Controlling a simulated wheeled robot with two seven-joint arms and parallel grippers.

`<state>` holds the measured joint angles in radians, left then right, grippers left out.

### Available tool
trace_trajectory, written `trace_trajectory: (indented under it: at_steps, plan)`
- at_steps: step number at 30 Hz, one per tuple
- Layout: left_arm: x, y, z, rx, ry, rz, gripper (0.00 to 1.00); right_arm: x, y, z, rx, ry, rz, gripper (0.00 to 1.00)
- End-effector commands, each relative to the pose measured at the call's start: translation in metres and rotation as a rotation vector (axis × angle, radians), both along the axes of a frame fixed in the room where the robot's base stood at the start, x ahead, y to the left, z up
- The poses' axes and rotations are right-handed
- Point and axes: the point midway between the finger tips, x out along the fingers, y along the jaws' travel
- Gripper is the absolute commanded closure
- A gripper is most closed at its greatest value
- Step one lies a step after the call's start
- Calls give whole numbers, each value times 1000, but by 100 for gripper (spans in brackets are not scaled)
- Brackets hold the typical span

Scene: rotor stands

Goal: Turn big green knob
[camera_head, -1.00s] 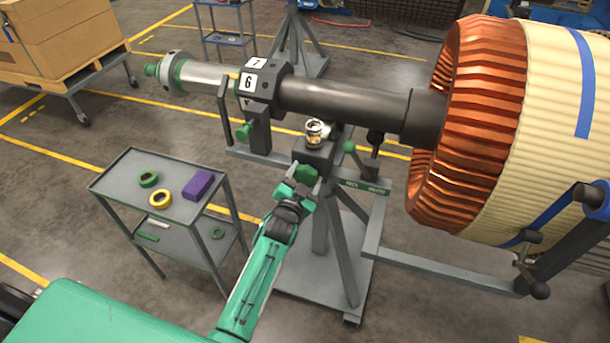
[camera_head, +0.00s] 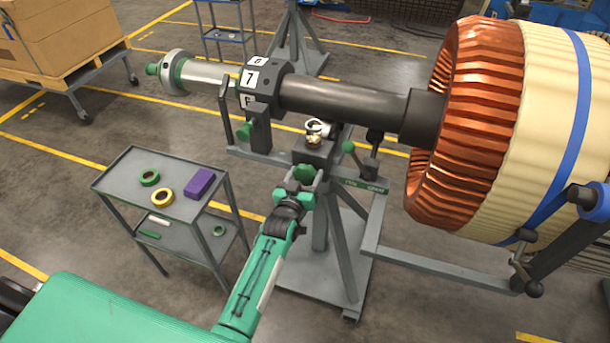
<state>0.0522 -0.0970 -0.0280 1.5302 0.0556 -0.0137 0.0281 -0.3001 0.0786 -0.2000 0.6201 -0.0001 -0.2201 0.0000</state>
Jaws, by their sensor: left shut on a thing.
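The big green knob (camera_head: 304,173) sits on the front of the dark block on the grey rotor stand (camera_head: 346,250). My left gripper (camera_head: 302,186) reaches up to it from below and is shut on it, with its green fingers at the knob's sides. The dark shaft (camera_head: 340,100) above carries a numbered collar (camera_head: 262,82) with a 7 facing me. The big rotor (camera_head: 470,125) with copper windings is on the shaft's right end. My right gripper is not in view.
A smaller green knob (camera_head: 244,132) is on the stand at left, and a green-tipped lever (camera_head: 348,146) is at right. A grey cart (camera_head: 130,178) holds green and yellow rings (camera_head: 163,198) and a purple box (camera_head: 199,183). Floor between cart and stand is clear.

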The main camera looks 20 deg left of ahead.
Motion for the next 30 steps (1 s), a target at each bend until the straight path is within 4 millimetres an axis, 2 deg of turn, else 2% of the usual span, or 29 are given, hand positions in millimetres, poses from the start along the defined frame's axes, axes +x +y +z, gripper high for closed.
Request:
trace_trajectory:
  at_steps: [15,16,18,19,30]
  plan:
    - [-1,0,-3,-18,7,-1,59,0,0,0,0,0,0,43]
    - [-1,0,-3,-18,7,-1,30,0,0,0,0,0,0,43]
    - [-1,0,-3,-18,7,-1,16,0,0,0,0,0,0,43]
    - [-1,0,-3,-18,6,-1,14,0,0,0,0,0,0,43]
    - [-5,0,-2,-17,3,0,14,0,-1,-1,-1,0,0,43]
